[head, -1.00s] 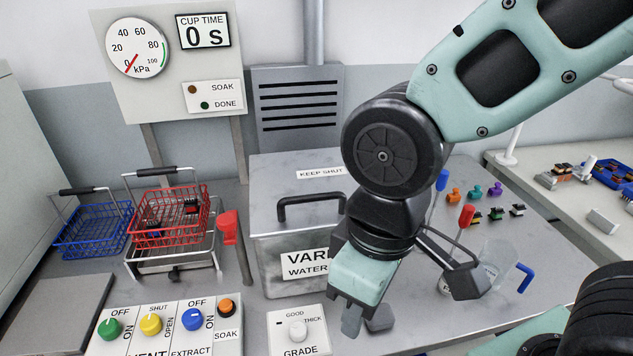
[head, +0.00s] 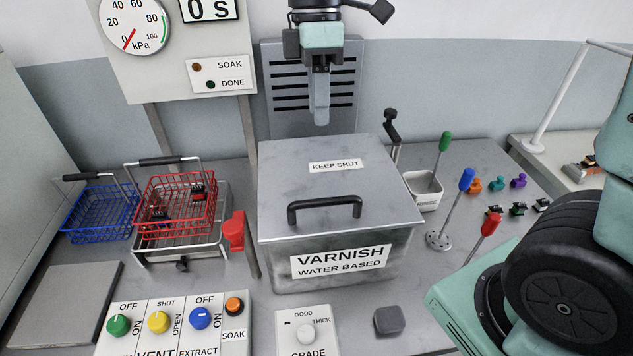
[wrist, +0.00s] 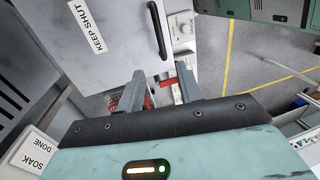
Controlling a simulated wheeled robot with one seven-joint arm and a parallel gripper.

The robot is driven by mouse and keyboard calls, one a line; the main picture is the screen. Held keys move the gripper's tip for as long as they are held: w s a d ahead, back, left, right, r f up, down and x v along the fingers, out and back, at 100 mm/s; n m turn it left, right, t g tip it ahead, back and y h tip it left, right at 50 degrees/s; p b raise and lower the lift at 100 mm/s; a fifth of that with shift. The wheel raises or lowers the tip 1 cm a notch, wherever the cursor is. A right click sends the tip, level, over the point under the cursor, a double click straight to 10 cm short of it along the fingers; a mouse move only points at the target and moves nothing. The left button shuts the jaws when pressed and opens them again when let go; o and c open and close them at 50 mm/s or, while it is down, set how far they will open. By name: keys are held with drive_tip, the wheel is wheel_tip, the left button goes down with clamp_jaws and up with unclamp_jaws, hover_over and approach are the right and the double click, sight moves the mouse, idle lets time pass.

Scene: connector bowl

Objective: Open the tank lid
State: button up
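The tank (head: 340,268) is a grey metal box labelled VARNISH WATER BASED. Its flat lid (head: 370,180) lies shut on top, with a KEEP SHUT label and a dark bar handle (head: 334,203) near the front edge. My gripper (head: 321,115) hangs in the air at the top of the head view, in front of the wall vent and toward the back of the tank. In the wrist view its two fingers (wrist: 160,74) are apart with nothing between them. The lid (wrist: 115,55) and handle (wrist: 157,30) also show there, off the fingertips and not touched.
A red basket (head: 178,203) on a stand and a blue basket (head: 100,213) stand left of the tank. A control panel (head: 180,330) lies in front. Stirrers with coloured handles (head: 466,180) and a white cup (head: 424,190) stand to the right.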

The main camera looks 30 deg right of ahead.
sight(321, 199)
drive_tip(key=s+f, duration=0.1)
drive_tip(key=f, duration=0.4)
drive_tip(key=s+f+p, duration=0.1)
drive_tip(key=f, duration=0.4)
drive_tip(key=s+a+f, duration=0.1)
drive_tip(key=f, duration=0.4)
drive_tip(key=shift+p, duration=0.4)
drive_tip(key=shift+r, duration=0.1)
clamp_jaws()
